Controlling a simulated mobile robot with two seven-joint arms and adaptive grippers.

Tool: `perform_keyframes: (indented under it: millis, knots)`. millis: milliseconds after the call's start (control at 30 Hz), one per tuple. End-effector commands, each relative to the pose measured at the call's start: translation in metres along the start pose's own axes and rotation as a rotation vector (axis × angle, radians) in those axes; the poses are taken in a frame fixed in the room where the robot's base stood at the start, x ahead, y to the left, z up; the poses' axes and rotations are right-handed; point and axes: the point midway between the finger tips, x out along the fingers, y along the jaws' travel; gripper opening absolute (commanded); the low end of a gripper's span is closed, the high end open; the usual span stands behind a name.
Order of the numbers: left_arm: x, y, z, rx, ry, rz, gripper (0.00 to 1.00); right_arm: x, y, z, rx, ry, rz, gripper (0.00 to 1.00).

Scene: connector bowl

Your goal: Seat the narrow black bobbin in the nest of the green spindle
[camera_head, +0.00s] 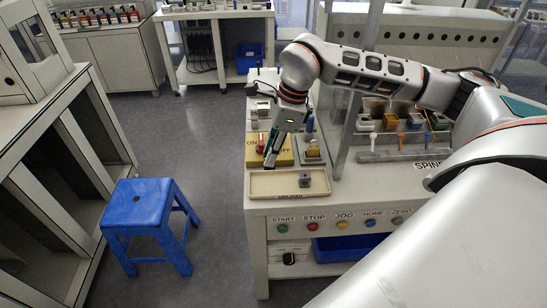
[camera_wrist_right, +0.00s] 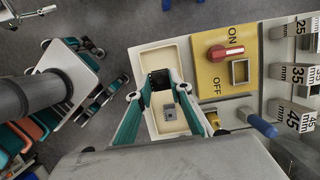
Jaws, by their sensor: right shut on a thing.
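My right gripper (camera_wrist_right: 160,86) is shut on a black block-like piece (camera_wrist_right: 159,79), which seems to be the narrow black bobbin, and holds it over the shallow cream tray (camera_wrist_right: 184,63). In the head view my right gripper (camera_head: 270,158) points down at the tray's back left, and the held piece is too small to make out. A row of spindles with coloured parts (camera_head: 402,124) stands at the back right, partly hidden by a post and my arm. I cannot tell which one is green or see its nest. My left gripper is out of view.
A small grey block (camera_head: 305,180) lies in the tray (camera_head: 264,193). Behind it are a yellow ON/OFF panel with a red knob (camera_wrist_right: 216,51) and a blue-handled lever (camera_wrist_right: 262,125). Blocks marked in mm (camera_wrist_right: 301,76) stand beside them. A metal post (camera_head: 348,130) rises mid-table.

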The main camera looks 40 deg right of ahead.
Motion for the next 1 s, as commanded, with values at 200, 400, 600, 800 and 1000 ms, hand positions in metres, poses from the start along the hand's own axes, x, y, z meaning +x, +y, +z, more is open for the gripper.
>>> perform_keyframes:
  millis: [200, 400, 600, 800, 1000]
  knots:
    - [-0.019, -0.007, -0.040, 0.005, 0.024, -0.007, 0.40, -0.041, 0.000, 0.012, -0.001, 0.000, -0.001, 0.05]
    - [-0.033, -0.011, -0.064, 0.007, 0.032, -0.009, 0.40, -0.068, 0.000, 0.019, -0.001, 0.001, 0.001, 0.05]
    - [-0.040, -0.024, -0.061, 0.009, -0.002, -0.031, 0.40, -0.090, 0.000, 0.025, -0.001, 0.001, 0.001, 0.05]
    - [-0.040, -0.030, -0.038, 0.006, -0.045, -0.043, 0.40, -0.107, 0.000, 0.030, -0.001, 0.000, -0.001, 0.05]
    - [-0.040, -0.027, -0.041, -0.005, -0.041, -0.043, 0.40, -0.115, 0.000, 0.032, 0.000, 0.000, 0.001, 0.05]
